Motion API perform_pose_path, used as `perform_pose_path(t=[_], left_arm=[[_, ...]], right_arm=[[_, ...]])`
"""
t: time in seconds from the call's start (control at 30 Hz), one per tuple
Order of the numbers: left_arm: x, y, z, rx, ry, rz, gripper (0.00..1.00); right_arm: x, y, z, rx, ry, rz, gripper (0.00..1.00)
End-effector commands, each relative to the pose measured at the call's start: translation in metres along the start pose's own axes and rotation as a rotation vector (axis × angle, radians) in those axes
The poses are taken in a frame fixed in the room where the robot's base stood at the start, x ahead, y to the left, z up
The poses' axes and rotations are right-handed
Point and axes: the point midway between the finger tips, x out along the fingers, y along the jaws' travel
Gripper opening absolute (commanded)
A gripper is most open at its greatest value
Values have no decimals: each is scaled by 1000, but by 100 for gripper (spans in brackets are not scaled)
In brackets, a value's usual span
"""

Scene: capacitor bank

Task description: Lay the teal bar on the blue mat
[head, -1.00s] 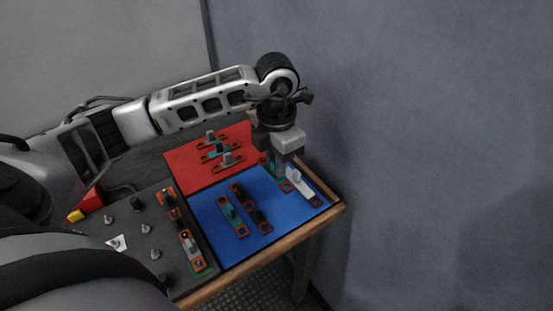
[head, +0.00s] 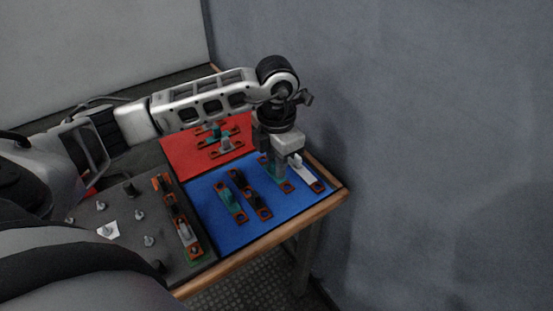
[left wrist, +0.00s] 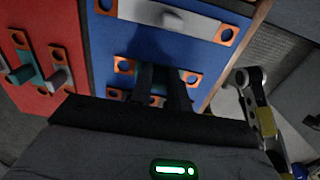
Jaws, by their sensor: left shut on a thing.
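My left gripper (head: 279,171) points down over the blue mat (head: 222,247) and is shut on a teal bar (head: 282,180) with orange ends. The bar is at or very close to the mat surface; I cannot tell whether it fully rests there. It lies between a white bar (head: 307,174) and a black bar (head: 250,194). In the left wrist view, the dark fingers (left wrist: 163,88) cover the middle of the teal bar, and its orange ends (left wrist: 125,65) show on both sides. My right gripper is not in view.
Another teal bar (head: 229,202) lies on the blue mat left of the black one. The red mat (head: 182,147) behind holds several bars. A dark panel (head: 125,215) with pegs and bars is at left. The table's wooden edge (head: 320,205) is close on the right.

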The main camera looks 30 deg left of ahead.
Motion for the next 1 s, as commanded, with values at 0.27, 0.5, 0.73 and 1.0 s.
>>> perform_pose_path(t=[0.27,0.5,0.73,1.0], left_arm=[[6,0,0,-1,-1,0,0],[6,0,0,-1,-1,0,0],[8,0,0,-1,0,0,0],[12,0,0,-1,-1,0,0]], right_arm=[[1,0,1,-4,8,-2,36],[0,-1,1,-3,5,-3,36],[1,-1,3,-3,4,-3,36],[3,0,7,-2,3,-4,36]])
